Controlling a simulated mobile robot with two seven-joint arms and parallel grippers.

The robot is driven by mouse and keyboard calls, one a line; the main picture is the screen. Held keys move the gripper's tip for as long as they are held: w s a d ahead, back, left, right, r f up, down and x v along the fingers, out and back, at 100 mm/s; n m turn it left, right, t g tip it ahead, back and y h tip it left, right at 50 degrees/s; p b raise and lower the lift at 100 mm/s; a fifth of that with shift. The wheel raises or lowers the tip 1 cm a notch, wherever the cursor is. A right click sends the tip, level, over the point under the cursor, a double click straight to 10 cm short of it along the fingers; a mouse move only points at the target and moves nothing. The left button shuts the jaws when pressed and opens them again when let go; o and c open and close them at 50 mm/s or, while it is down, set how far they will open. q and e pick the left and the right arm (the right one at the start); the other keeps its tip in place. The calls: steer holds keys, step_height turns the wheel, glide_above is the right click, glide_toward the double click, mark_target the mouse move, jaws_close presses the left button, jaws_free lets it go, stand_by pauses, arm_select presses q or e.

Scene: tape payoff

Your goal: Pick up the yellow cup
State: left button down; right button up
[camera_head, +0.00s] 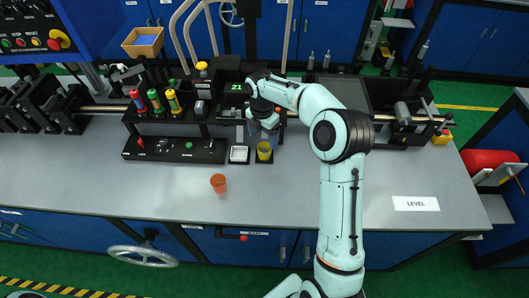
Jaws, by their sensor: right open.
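The yellow cup (264,152) is small and stands upright on a dark square pad on the grey bench, right of a small white square tray. My right arm reaches up from the bottom of the view. Its gripper (268,122) is just above and behind the yellow cup in the picture, empty as far as I can see. It is open, but its fingers are small and partly lost against the dark equipment. I cannot tell its exact height over the cup. My left gripper is not in view.
An orange cup (218,183) stands on the bench (90,185), in front and left of the yellow cup. A black panel (175,150) with buttons is to the left. Dark machinery with a rail lines the bench's back. A LEVEL label (416,203) lies at right. The bench front is mostly clear.

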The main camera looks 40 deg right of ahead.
mark_target(264, 148)
step_height(264, 148, down, 2)
steer(key=shift+d+f, duration=0.1)
steer(key=shift+f, duration=0.15)
step_height(264, 148, down, 5)
steer(key=shift+s+d+r, duration=0.1)
steer(key=c, duration=1.1)
